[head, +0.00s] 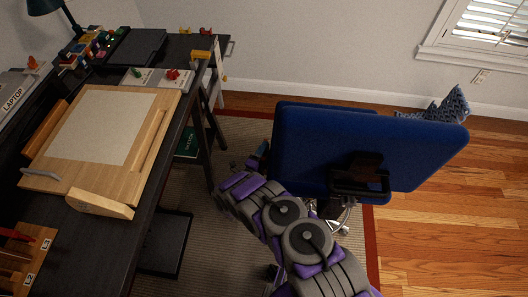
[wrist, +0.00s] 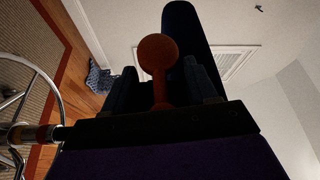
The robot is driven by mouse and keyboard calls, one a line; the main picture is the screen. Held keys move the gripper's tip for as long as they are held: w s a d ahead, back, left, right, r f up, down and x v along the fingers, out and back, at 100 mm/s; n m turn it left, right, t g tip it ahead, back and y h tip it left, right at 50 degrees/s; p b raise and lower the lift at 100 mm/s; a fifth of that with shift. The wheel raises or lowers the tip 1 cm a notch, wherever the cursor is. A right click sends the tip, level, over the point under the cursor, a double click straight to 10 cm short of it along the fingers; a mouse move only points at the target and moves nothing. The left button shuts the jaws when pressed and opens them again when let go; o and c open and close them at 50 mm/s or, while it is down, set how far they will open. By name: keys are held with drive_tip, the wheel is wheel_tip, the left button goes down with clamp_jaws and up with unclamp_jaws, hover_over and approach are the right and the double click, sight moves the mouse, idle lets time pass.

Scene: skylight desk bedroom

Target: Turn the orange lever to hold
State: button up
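An orange lever with a round knob (wrist: 158,54) stands in the middle of the wrist view. My gripper (wrist: 160,72) is open, with one dark finger on each side of the lever's stem. The fingertips are apart, and I cannot tell if either touches the lever. The lever's base is hidden behind the gripper's black body. In the head view, my arm reaches to the left side of the blue office chair (head: 360,145). There the gripper's fingers and the lever cannot be made out. No hold marking is readable.
A dark desk (head: 150,225) with a wooden drawing board (head: 62,183) stands left of my arm. A chrome ring (wrist: 50,88) of the chair is close on the left in the wrist view. Wooden floor (head: 455,225) is clear on the right.

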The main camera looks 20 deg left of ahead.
drive_tip(key=shift+s+a, duration=0.1)
drive_tip(key=shift+a, duration=0.2)
clamp_jaws()
